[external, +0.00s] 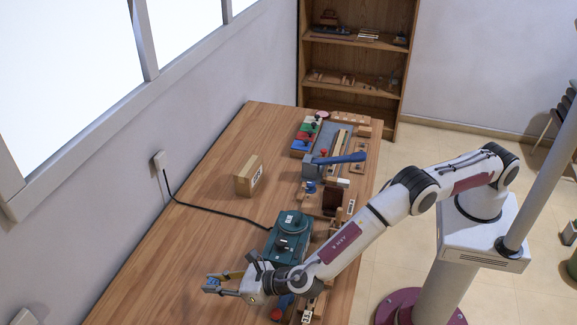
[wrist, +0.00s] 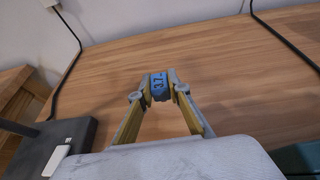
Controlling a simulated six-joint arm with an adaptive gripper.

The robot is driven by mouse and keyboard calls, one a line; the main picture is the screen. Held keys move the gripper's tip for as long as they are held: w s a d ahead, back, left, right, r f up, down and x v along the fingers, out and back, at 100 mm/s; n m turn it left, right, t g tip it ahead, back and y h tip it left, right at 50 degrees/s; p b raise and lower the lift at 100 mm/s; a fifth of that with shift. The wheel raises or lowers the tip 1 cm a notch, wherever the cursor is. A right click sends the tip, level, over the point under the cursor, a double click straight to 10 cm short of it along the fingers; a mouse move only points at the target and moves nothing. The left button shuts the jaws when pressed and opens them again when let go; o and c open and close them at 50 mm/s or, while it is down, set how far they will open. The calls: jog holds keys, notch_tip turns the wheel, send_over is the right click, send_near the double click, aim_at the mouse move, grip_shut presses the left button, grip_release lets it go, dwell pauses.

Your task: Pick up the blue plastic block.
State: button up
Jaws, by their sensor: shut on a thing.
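The blue plastic block (wrist: 158,87) is between my fingertips in the wrist view, with dark markings like "37" on its face. My gripper (wrist: 158,90) is shut on it, one finger on each side. In the external view my gripper (external: 213,284) is at the lower left, over the wooden table. The block there is a small blue patch (external: 211,284) at the fingertips, partly hidden by the fingers. I cannot tell whether it touches the table.
A green machine (external: 288,238) stands behind my wrist, and a cardboard box (external: 248,176) farther back. A black cable (external: 215,213) crosses the table from the wall. Tools and blocks line the right edge. A dark box (wrist: 50,148) is at left in the wrist view.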

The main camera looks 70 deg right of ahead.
aim_at(214, 281)
jog(key=shift+r, duration=2.9)
